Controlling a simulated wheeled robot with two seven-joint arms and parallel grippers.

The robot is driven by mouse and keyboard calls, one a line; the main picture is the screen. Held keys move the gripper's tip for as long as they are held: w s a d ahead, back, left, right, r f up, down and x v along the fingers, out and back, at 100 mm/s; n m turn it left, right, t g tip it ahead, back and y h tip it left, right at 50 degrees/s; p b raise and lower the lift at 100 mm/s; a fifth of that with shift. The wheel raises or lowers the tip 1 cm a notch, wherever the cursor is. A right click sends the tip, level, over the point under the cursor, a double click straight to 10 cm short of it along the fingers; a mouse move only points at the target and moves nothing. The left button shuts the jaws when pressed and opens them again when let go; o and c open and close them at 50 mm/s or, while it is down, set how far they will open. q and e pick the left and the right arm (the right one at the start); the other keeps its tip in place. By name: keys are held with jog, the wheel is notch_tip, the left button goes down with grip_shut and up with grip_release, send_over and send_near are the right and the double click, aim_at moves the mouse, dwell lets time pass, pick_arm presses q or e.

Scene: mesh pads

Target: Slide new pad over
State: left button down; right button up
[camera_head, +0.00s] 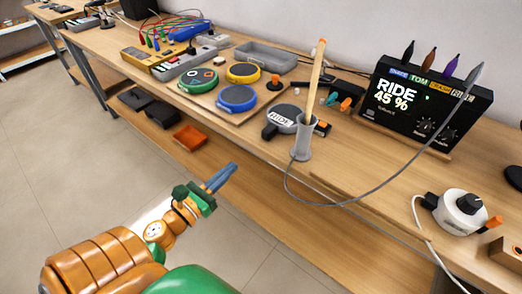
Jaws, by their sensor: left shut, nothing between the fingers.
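Several round mesh pads sit on a wooden board on the workbench: a green-rimmed pad (198,80), a yellow-rimmed pad (242,72) and a blue-rimmed pad (236,97). A grey pad (283,118) with a white label reading RIDE lies to the right of the board, near the bench's front edge. Its right side is partly hidden by a grey holder. My left gripper (224,178) is shut and empty. In the picture it lies in front of the bench edge, below the pads and apart from them. My right gripper is not in view.
The grey holder (301,142) with upright wooden sticks (315,75) stands at the front edge. A black module (425,103) reads RIDE 45 %; a grey cable runs from it. A grey tray (264,56) is behind the pads. A white round device (462,210) sits at right.

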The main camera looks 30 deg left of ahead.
pick_arm(q)
jog(key=p, duration=0.2)
send_near(272, 128)
jog(key=w, duration=0.1)
jog(key=w+f, duration=0.1)
jog(key=w+a+f, duration=0.1)
jog(key=shift+w, duration=0.3)
jog(key=shift+w+d, duration=0.1)
jog(key=shift+w, duration=0.25)
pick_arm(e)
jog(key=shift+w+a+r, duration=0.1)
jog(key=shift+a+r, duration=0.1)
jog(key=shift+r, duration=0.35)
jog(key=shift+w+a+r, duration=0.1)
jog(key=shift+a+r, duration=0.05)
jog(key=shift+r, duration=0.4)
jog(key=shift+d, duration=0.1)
